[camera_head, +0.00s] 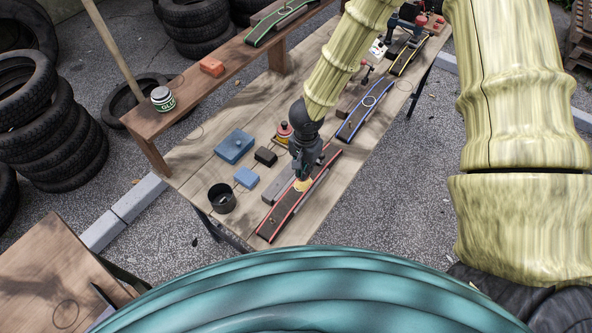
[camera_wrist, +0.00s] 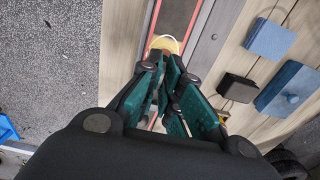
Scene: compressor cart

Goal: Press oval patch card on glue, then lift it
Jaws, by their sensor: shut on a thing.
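My gripper (camera_head: 301,172) points down over the red-edged dark strip (camera_head: 276,225) at the near end of the workbench. It is shut on a pale yellow oval patch card (camera_head: 303,186), whose rounded edge shows past the fingertips in the wrist view (camera_wrist: 165,43). The card is at or just above the strip's surface; I cannot tell whether it touches. Any glue under it is hidden by the card and fingers. The red-edged strip also shows in the wrist view (camera_wrist: 176,16), running away beneath the card.
A grey bar (camera_head: 277,187) lies along the strip's left side. Blue boxes (camera_head: 235,146), a dark block (camera_head: 265,156) and a black cup (camera_head: 222,198) stand left. A blue-edged strip (camera_head: 357,118) lies further back. A glue tin (camera_head: 162,99) stands on the raised shelf.

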